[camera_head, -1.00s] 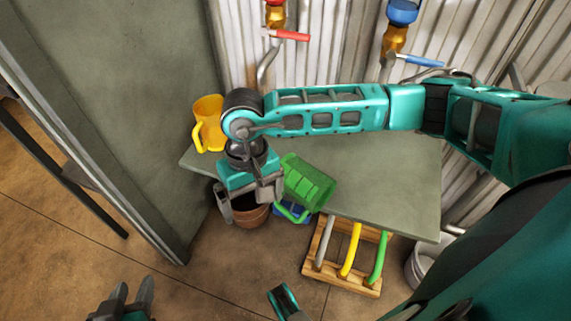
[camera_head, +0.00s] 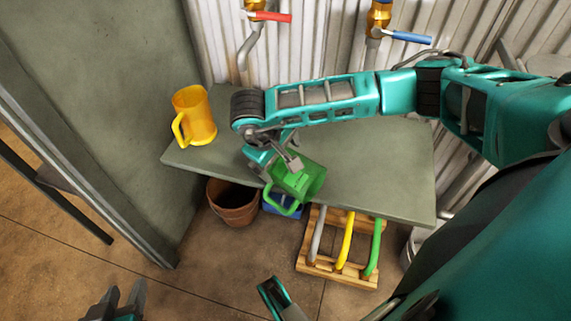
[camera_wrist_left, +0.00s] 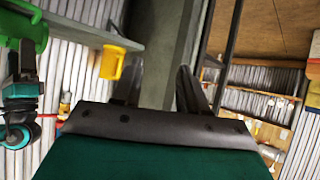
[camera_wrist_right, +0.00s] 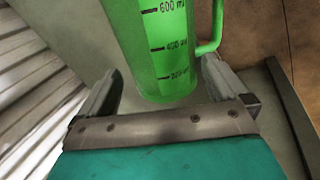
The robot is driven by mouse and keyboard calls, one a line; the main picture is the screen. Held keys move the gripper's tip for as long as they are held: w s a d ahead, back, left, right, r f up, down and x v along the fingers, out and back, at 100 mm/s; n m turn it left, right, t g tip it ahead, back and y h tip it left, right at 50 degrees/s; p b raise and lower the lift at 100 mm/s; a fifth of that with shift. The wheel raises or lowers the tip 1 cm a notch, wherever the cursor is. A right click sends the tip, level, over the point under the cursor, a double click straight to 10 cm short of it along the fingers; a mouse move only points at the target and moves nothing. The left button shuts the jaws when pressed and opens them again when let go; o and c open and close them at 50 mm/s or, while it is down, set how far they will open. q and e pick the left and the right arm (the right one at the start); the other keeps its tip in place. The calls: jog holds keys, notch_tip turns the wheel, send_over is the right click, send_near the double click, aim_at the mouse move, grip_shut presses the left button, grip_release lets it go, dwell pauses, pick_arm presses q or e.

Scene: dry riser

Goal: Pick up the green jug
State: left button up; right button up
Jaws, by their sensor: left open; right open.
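The green jug (camera_head: 307,183) stands on the shelf, its handle toward the front edge. My right gripper (camera_head: 283,168) is open at its left side, and one finger overlaps the jug in the head view. In the right wrist view, the jug (camera_wrist_right: 160,55) with its volume marks lies between the two spread fingertips (camera_wrist_right: 160,85); I cannot tell whether they touch it. The jug (camera_wrist_left: 25,25) also shows at the left wrist view's upper left. My left gripper (camera_head: 122,298) is open and empty, low at the left, away from the shelf.
A yellow jug (camera_head: 194,116) stands at the shelf's left end. The grey-green shelf (camera_head: 385,180) has free room to the right. Below are a brown pot (camera_head: 232,204), a blue item (camera_head: 284,204) and a wooden rack (camera_head: 340,272). Red (camera_head: 270,16) and blue (camera_head: 408,38) valve levers are behind.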

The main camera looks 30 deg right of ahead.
jog(key=b+x, duration=0.1)
jog(key=x, duration=0.3)
jog(key=shift+a+f, duration=0.1)
pick_arm(q)
jog(key=shift+w+d+f, duration=0.15)
jog(key=shift+w+d, duration=0.1)
jog(key=shift+w, duration=0.05)
pick_arm(e)
jog(key=shift+f, duration=0.1)
pick_arm(q)
jog(key=shift+f, duration=0.1)
pick_arm(e)
jog(key=shift+c, duration=0.2)
jog(key=c, duration=0.8)
pick_arm(q)
jog(key=shift+s+f, duration=0.15)
